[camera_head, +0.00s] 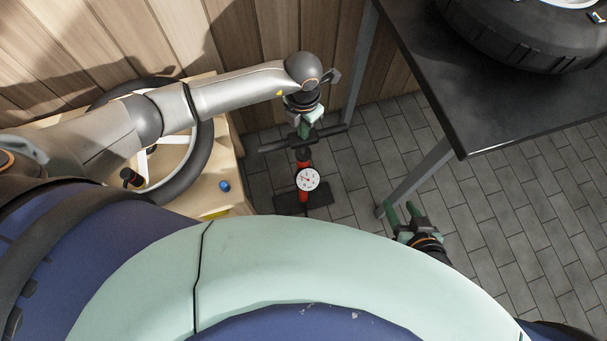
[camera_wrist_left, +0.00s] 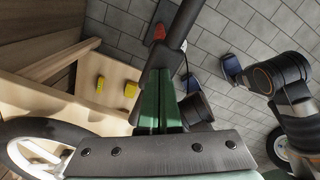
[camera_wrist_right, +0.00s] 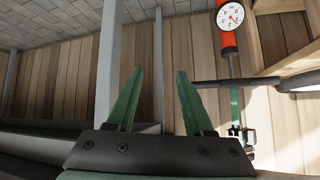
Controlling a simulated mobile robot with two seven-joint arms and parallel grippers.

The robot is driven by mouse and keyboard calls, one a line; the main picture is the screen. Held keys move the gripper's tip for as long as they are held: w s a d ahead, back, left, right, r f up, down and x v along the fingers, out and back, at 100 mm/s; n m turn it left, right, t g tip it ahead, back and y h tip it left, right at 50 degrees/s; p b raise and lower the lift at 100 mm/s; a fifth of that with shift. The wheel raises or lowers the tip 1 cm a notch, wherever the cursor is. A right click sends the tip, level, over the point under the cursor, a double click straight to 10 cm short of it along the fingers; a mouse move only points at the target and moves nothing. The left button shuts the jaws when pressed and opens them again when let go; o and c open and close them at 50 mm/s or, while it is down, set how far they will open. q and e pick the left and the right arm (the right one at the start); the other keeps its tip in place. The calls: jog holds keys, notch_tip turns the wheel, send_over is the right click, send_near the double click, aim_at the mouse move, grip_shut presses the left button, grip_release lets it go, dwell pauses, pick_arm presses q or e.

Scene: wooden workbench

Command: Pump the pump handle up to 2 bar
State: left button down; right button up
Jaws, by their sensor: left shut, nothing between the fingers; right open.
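The floor pump has a red body (camera_head: 303,194), a white round gauge (camera_head: 308,179) and a black T-handle (camera_head: 333,131). The pump stands upright on the tiled floor. The gauge needle is too small to read surely. My left gripper (camera_head: 304,128) points down at the middle of the handle, its closed green fingers (camera_wrist_left: 159,75) at or against the bar; exact contact is hidden. My right gripper (camera_head: 401,209) is open and empty, low and right of the pump. The right wrist view shows the gauge (camera_wrist_right: 230,16) and handle (camera_wrist_right: 250,82) upside down.
A dark table (camera_head: 490,120) carrying a tire (camera_head: 530,40) stands at the right, its grey leg (camera_head: 415,180) near my right gripper. A wooden bench (camera_head: 225,150) with a wheel (camera_head: 185,180) and a small blue item (camera_head: 224,186) is left of the pump. Wooden wall behind.

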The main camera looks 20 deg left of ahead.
aim_at(303, 141)
pick_arm(q)
jog(key=shift+f+b, duration=1.45)
jog(key=shift+f, duration=0.65)
jog(key=shift+r, duration=0.1)
jog(key=shift+f+b, duration=0.35)
jog(key=shift+f, duration=0.25)
notch_tip(303, 141, up, 4)
jog(key=p, duration=0.3)
jog(key=shift+a+f, duration=0.1)
jog(key=shift+f, duration=0.05)
notch_tip(303, 141, up, 5)
jog(key=p, duration=0.4)
notch_tip(303, 141, up, 8)
jog(key=p, duration=0.6)
jog(key=shift+p, duration=0.35)
pick_arm(e)
notch_tip(303, 141, up, 6)
jog(key=s+d, duration=0.1)
jog(key=d, duration=0.1)
jog(key=shift+s+d+m+h, duration=0.15)
jog(key=shift+d+m+h, duration=0.15)
jog(key=shift+d+h, duration=0.1)
